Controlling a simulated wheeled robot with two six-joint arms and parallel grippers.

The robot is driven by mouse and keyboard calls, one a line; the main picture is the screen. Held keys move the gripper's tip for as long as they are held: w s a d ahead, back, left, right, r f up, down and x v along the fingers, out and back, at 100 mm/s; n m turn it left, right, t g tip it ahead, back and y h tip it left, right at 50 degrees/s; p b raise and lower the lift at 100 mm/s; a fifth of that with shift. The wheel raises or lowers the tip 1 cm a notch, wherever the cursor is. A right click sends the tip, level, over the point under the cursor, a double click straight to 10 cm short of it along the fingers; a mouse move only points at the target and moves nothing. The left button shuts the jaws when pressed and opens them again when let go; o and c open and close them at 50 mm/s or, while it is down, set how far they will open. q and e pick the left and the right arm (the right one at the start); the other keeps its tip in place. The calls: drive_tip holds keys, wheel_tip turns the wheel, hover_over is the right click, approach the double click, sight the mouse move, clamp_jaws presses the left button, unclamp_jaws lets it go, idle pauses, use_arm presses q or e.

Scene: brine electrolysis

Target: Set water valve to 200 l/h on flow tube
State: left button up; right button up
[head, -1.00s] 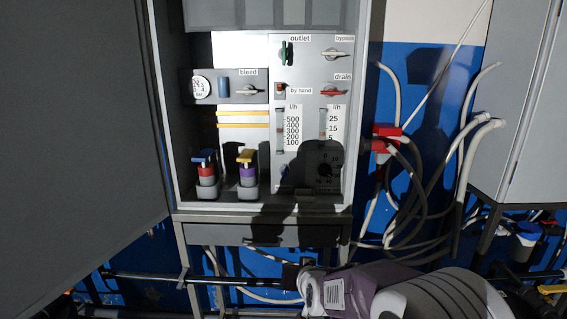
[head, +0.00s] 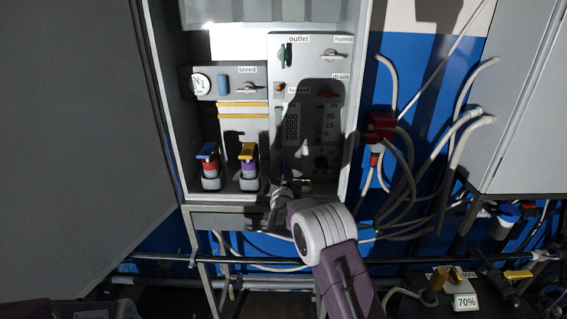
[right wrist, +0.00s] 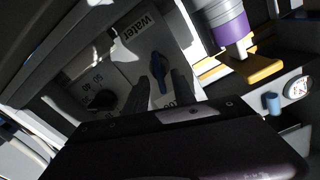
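The flow tube with the larger l/h scale (head: 291,125) is on the grey panel in the cabinet, in shadow, so its float level cannot be read. The blue water valve (right wrist: 158,70) shows beside the "water" label (right wrist: 133,30) in the right wrist view; in the head view my right gripper's area hides it. My right gripper (head: 284,188) is at the panel's lower left. My left gripper is not in view.
A black dial knob (right wrist: 100,99) sits beside the valve. Left of it stand a red-and-blue bottle (head: 209,167) and a purple-and-yellow bottle (head: 248,168). Green outlet (head: 283,54) and red drain (head: 329,94) handles are above. Grey hoses (head: 400,190) hang at the right.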

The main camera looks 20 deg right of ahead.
drive_tip(key=shift+x, duration=0.95)
clamp_jaws()
drive_tip(key=m+b, duration=0.2)
drive_tip(key=b, duration=0.2)
drive_tip(key=m+b, duration=0.2)
drive_tip(key=b, duration=0.2)
drive_tip(key=shift+d+f, duration=0.1)
drive_tip(key=shift+f, duration=0.3)
drive_tip(key=shift+r+m, duration=0.35)
drive_tip(key=shift+m, duration=0.35)
